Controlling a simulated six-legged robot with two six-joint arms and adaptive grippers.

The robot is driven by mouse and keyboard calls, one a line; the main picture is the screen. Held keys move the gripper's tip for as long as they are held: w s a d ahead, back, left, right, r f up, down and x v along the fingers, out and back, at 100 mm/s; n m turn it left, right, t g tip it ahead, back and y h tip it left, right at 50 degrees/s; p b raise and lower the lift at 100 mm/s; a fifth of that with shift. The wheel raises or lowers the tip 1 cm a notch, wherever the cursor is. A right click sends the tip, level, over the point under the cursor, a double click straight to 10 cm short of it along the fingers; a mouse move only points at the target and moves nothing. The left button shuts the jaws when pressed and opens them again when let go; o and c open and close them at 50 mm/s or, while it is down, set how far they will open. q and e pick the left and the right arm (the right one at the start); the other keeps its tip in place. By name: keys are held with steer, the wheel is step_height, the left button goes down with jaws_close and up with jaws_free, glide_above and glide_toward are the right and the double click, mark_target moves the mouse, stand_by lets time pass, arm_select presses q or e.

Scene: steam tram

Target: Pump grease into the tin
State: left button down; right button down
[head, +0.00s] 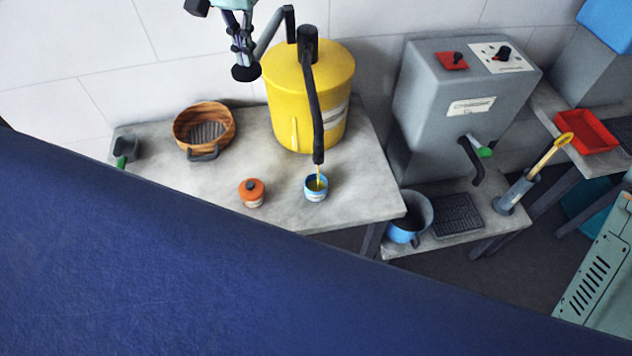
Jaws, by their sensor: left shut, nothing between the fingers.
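The tin (309,189), small and pale blue with a white band, stands open on the grey table under the pump spout. Yellow grease shows inside it, and a thin yellow strand hangs from the spout tip into it. The yellow grease drum (282,103) stands behind, with a black pump on top. Its long black spout (315,110) slopes down to the tin. My left gripper (244,71) is shut and empty beside the lever at the top. My right gripper is out of view.
A large blue surface (180,270) fills the foreground.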

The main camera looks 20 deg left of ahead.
mark_target(249, 76)
arm_select(q)
steer(key=shift+f+b, duration=0.9)
steer(key=shift+f, duration=1.95)
step_height(249, 76, up, 3)
steer(key=p, duration=0.3)
steer(key=shift+r+p, duration=0.8)
steer(key=shift+r, duration=0.4)
steer(key=shift+w+r, duration=0.1)
steer(key=shift+r, duration=3.4)
steer(key=shift+f, duration=0.1)
